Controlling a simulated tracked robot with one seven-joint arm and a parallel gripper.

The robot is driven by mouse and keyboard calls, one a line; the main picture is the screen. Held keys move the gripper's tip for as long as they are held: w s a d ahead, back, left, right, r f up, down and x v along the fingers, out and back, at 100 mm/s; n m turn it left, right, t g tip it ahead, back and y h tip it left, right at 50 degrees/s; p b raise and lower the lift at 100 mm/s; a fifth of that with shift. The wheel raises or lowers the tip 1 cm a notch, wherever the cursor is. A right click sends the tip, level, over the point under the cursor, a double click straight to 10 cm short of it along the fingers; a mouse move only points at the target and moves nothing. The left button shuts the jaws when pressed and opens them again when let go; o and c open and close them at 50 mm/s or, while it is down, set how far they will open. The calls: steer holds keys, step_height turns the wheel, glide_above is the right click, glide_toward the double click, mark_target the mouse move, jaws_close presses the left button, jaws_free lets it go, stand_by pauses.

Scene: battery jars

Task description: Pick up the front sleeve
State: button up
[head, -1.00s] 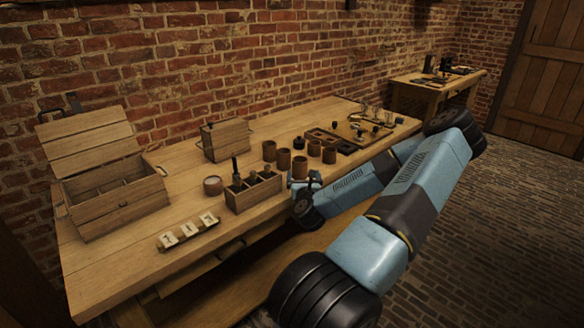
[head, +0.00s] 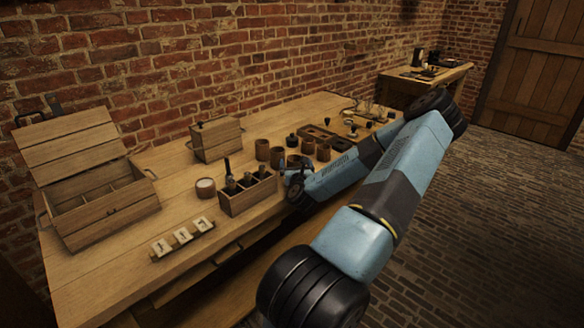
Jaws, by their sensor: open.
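Several brown cylindrical sleeves stand in a cluster on the wooden workbench (head: 110,262). They include a left rear sleeve (head: 262,149), a left middle sleeve (head: 277,157) and two at the right, a rear one (head: 308,145) and a nearer one (head: 323,152). The front sleeve (head: 294,159) is partly hidden behind my gripper; its upper part shows. My gripper (head: 290,172) is open and right at the front sleeve on the near side. I cannot tell whether the fingers touch or straddle it.
A wooden rack (head: 247,198) with dark bottles stands just left of my gripper, with a round pale-topped jar (head: 205,187) beside it. A lidded box (head: 216,139), an open chest (head: 95,190) and a numbered card strip (head: 182,239) stand further left. A tray (head: 325,138) lies behind.

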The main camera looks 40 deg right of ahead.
steer(key=shift+w+a, duration=0.1)
steer(key=shift+a, duration=0.1)
steer(key=shift+c, duration=1.4)
steer(key=c, duration=0.7)
steer(key=shift+r, duration=0.1)
